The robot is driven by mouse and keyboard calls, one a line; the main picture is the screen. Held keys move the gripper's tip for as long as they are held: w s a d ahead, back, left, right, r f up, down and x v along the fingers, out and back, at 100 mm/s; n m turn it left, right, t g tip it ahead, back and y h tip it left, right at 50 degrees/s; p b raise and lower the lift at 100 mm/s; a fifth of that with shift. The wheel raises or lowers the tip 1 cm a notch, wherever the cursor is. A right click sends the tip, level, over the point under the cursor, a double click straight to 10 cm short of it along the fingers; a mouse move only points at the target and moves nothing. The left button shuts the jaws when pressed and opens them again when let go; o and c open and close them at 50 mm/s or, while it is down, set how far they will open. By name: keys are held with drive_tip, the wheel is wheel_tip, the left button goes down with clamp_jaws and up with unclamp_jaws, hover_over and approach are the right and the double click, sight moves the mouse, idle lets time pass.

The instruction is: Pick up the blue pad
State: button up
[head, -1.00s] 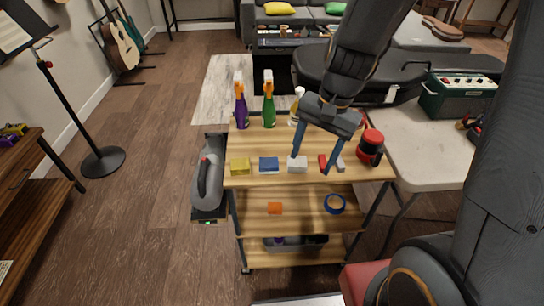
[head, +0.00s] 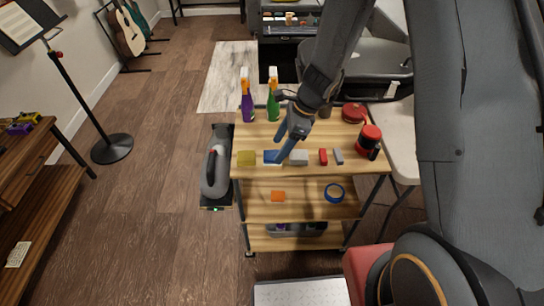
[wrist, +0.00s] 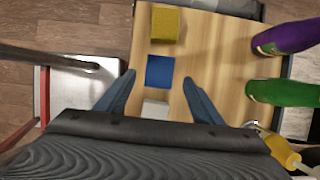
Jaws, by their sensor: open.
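The blue pad (wrist: 159,72) lies flat on the wooden top of the cart (wrist: 210,55), between a yellow block and a whitish block. In the head view the blue pad (head: 272,157) is partly covered by a fingertip of my gripper (head: 281,147). In the wrist view my gripper (wrist: 160,80) is open, with one finger on each side of the blue pad in the picture. Nothing is between the fingers in their grip, and the gripper appears to be above the cart top. I cannot tell the exact height.
A yellow block (head: 247,158) is left of the pad; a whitish block (head: 299,158), a red block (head: 323,156) and a grey block (head: 338,156) are to its right. Purple (head: 247,105) and green (head: 272,105) spray bottles stand behind. A red-black jar (head: 368,141) stands at right.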

sight(274, 155)
drive_tip(key=shift+x, duration=1.7)
drive_tip(key=shift+c, duration=0.2)
drive_tip(key=shift+s, duration=0.1)
drive_tip(key=c, duration=1.1)
drive_tip(key=shift+r, duration=0.1)
wheel_tip(274, 155, up, 10)
drive_tip(key=shift+f, duration=0.1)
